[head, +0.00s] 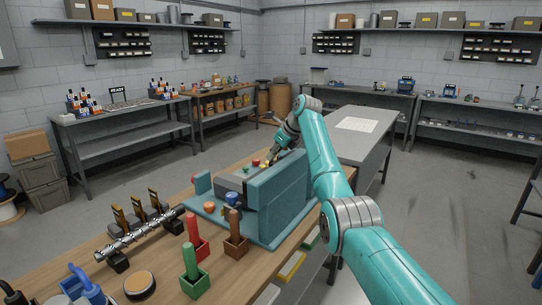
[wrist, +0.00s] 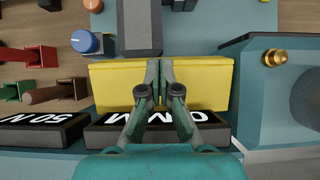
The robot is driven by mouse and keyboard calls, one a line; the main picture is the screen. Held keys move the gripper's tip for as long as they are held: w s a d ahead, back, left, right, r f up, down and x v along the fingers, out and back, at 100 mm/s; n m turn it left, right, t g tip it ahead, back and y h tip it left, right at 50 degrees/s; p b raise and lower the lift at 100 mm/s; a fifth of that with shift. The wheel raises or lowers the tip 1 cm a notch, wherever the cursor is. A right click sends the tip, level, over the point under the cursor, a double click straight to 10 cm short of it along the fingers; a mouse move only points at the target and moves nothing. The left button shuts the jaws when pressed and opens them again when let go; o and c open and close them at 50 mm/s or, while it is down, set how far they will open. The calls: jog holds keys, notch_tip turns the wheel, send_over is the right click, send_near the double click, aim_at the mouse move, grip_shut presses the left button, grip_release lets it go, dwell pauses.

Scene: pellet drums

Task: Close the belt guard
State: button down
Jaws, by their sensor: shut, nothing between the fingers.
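In the wrist view a wide yellow panel (wrist: 207,86), which looks like the belt guard, lies across the middle of a teal machine (wrist: 205,28). My gripper (wrist: 160,66) is over its middle, fingers together and nothing between them. I cannot tell whether the fingertips touch the panel, or how far the panel is open. A grey block (wrist: 139,22) lies just beyond the panel. In the head view the machine (head: 283,193) stands on the wooden bench, and my gripper (head: 276,141) is at its far side. I cannot make out the panel there.
A blue knob (wrist: 86,42) is left of the panel and a brass knob (wrist: 275,57) is right of it. Black label plates (wrist: 40,131) lie near it. Red (head: 194,231), green and brown handles stand in holders on the near bench. A grey table (head: 350,144) is behind.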

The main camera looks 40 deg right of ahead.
jog(key=shift+x, duration=1)
jog(key=shift+w+a+r, duration=0.1)
jog(key=shift+w, duration=0.05)
jog(key=shift+r, duration=0.1)
notch_tip(320, 180, up, 14)
dwell(0.3)
